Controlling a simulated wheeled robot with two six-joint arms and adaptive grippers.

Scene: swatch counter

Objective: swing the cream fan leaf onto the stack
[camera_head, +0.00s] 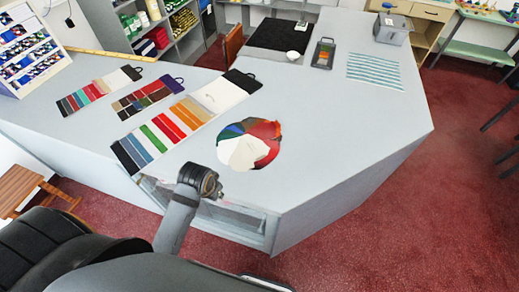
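A round fan of colored leaves (266,131) lies spread on the grey counter, with red, dark, green, blue and brown parts showing. The cream leaf (242,153) lies at the fan's near left side, pale and broad, with white leaf area beside it. I cannot tell a separate stack from the spread leaves. One arm of mine rises from the bottom, left of center, and ends in a dark round joint below and left of the fan, apart from it. No gripper fingers show clearly there, so its opening cannot be told. My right gripper is not in view.
Several swatch cards, one of them a striped card (162,136), lie left of the fan on the counter (330,150). A striped cloth (375,70), a handheld device (323,53) and a black mat (280,35) lie farther back. The counter right of the fan is clear.

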